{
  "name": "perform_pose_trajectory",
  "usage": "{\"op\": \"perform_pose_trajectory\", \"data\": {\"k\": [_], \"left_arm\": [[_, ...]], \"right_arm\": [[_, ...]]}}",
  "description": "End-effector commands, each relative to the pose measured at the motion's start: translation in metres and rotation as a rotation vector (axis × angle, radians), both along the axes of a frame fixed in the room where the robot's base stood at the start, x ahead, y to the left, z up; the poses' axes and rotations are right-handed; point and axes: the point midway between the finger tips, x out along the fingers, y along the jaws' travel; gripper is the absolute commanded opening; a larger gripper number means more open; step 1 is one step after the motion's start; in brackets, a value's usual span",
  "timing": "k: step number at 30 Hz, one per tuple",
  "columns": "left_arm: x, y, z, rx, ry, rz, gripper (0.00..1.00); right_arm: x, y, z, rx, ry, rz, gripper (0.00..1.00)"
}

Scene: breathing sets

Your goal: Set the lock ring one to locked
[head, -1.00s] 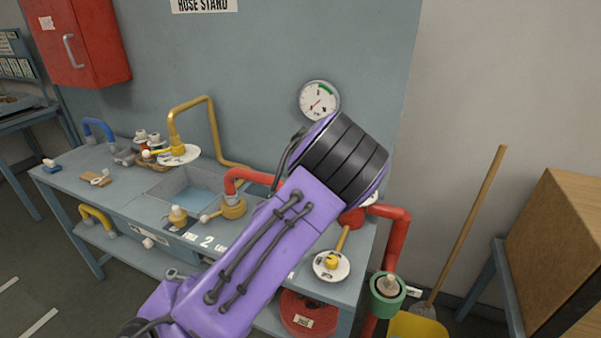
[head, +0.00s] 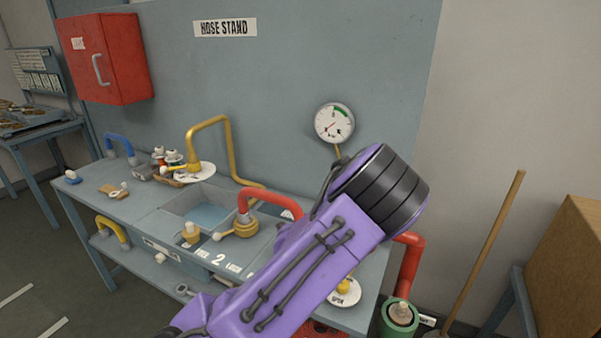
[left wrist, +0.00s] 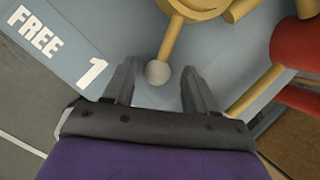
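Lock ring one is a yellow ring (left wrist: 190,8) at the top of the left wrist view. Its lever (left wrist: 169,42) points toward me and ends in a pale round knob (left wrist: 157,72). My left gripper (left wrist: 159,68) is open, with one finger on each side of the knob. I see gaps between the knob and both fingers. A plate marked FREE 1 (left wrist: 62,42) lies to the left of the left finger. In the head view my purple arm hides this ring and the gripper. My right gripper is not in view.
A similar yellow ring with a lever (head: 240,228) sits on the bench by the label 2, left of my arm. Red pipes (head: 408,262) run close to the right of my arm. A pressure gauge (head: 334,122) is on the back panel. A broom (head: 484,250) leans at the right.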

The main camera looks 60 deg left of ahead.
Motion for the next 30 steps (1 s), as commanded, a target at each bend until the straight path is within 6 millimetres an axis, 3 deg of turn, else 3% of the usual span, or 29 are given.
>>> {"op": "perform_pose_trajectory", "data": {"k": [7, 15, 19, 30], "left_arm": [[-0.003, -0.002, 0.01, 0.0, -0.001, 0.002, 0.56], [-0.02, -0.021, 0.069, 0.0, -0.002, -0.001, 0.56], [-0.027, -0.028, 0.088, 0.0, -0.001, -0.001, 0.56], [-0.03, -0.031, 0.095, 0.0, 0.002, -0.001, 0.56]], "right_arm": [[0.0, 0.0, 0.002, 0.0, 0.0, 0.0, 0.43], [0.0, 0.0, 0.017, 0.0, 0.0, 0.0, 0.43], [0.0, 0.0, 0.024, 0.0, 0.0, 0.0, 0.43], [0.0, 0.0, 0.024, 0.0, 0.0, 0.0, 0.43]]}}
